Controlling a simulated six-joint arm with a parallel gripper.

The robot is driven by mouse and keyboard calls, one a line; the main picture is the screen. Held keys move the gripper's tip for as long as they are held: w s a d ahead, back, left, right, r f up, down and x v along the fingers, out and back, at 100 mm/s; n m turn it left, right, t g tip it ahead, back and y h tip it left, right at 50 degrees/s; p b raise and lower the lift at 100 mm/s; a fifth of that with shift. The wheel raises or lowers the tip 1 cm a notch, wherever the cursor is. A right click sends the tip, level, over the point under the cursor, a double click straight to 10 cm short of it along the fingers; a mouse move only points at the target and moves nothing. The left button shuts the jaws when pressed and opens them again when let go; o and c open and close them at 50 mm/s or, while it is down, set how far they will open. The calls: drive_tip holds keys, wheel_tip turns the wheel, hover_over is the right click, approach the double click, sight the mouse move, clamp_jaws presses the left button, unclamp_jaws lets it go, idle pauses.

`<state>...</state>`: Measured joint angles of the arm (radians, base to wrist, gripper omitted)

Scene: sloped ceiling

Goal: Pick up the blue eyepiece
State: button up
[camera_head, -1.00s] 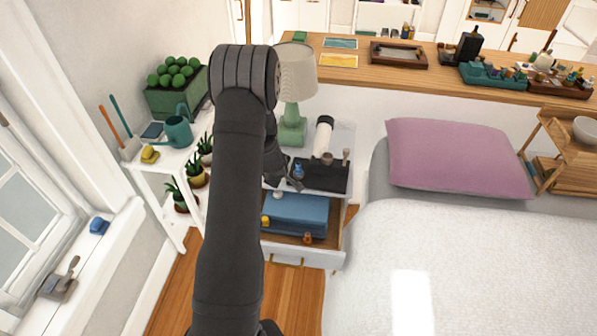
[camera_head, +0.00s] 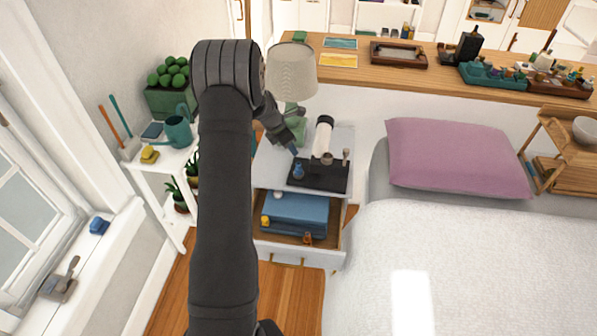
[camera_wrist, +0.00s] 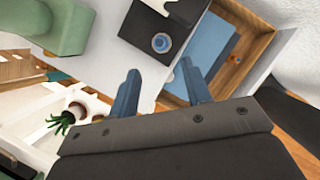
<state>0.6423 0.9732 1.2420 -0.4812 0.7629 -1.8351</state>
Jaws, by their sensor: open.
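The blue eyepiece (camera_head: 298,171) stands on the left part of a black tray (camera_head: 322,184) on top of the white nightstand. In the wrist view the eyepiece (camera_wrist: 161,43) appears as a small blue ring on the tray (camera_wrist: 183,12), beyond my fingertips. My gripper (camera_head: 292,149) is above and behind the eyepiece, apart from it. In the wrist view my gripper (camera_wrist: 160,68) has its two blue-grey fingers spread with nothing between them.
A white telescope tube (camera_head: 323,138) and small brown parts stand beside the eyepiece. The green lamp (camera_head: 297,128) is close behind my gripper. The open drawer (camera_head: 342,238) below holds a blue case (camera_head: 297,210). The bed (camera_head: 470,260) lies to the right.

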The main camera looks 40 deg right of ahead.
sight(298, 163)
drive_tip(key=x, duration=0.7)
drive_tip(key=shift+d+f, duration=0.15)
drive_tip(key=shift+f, duration=0.1)
drive_tip(key=x, duration=0.3)
drive_tip(key=shift+w+f, duration=0.1)
drive_tip(key=shift+f, duration=0.4)
drive_tip(key=shift+d+f, duration=0.15)
drive_tip(key=shift+f, duration=0.55)
drive_tip(key=c, duration=0.9)
